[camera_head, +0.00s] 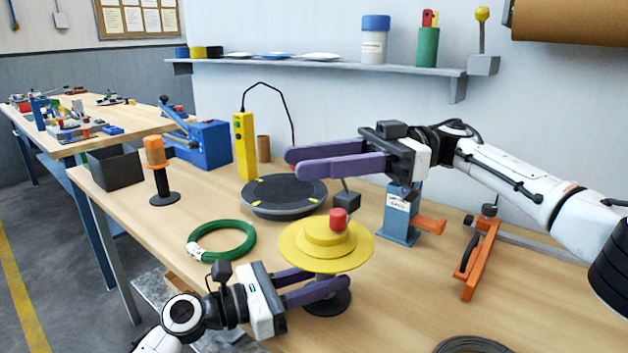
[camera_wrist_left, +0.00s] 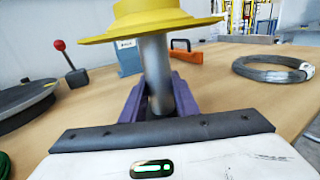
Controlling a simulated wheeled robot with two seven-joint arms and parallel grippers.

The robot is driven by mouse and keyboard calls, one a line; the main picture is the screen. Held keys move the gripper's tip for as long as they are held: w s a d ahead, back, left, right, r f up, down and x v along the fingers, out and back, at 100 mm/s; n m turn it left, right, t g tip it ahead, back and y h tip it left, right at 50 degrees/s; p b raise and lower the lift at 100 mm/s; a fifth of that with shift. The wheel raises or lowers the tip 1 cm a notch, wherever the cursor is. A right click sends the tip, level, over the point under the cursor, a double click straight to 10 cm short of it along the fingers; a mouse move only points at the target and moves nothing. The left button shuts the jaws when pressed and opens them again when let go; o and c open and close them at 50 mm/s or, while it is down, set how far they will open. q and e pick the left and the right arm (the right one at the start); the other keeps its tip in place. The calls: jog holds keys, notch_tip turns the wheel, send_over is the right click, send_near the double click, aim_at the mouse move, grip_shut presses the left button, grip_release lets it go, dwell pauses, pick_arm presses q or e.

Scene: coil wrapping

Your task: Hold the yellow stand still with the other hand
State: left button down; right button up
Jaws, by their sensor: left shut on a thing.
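The yellow stand (camera_head: 326,248) is near the front middle of the bench, a stepped yellow disc with a red knob (camera_head: 338,219) on top. It sits on a metal post above a dark round base (camera_head: 328,304). My left gripper (camera_head: 325,283) comes in low from the left, its purple fingers below the disc. In the left wrist view the fingers are shut around the grey post (camera_wrist_left: 157,75), under the yellow disc (camera_wrist_left: 150,25). My right gripper (camera_head: 288,162) is raised above the black turntable (camera_head: 284,195), its two purple fingers apart with nothing visible between them.
A green coil (camera_head: 221,241) lies left of the stand. An orange-topped post (camera_head: 157,165), a yellow control box (camera_head: 245,146), a blue-grey block (camera_head: 400,218) and an orange clamp tool (camera_head: 480,257) stand around. A dark wire coil (camera_head: 471,345) lies at the front right.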

dwell(0.3)
jog(key=w+d+f+n+t+y, duration=0.1)
jog(key=w+d+f+n+t, duration=0.1)
jog(key=t, duration=0.1)
jog(key=w+d+f+n+t+y, duration=0.1)
jog(key=w+d+f+n+t, duration=0.1)
jog(key=f+t, duration=0.1)
jog(key=shift+w+d+t, duration=0.2)
jog(key=shift+d+t, duration=0.2)
jog(key=d+f+n+t+h, duration=0.1)
jog(key=d+f+n+t, duration=0.25)
jog(key=d+t, duration=0.25)
jog(key=n+t+h, duration=0.3)
jog(key=n, duration=1.5)
send_near(317, 224)
jog(key=x, duration=0.3)
jog(key=r+x, duration=0.1)
jog(key=x, duration=0.2)
jog(key=r+x, duration=0.1)
jog(key=x, duration=0.3)
jog(key=shift+r, duration=0.2)
grip_shut()
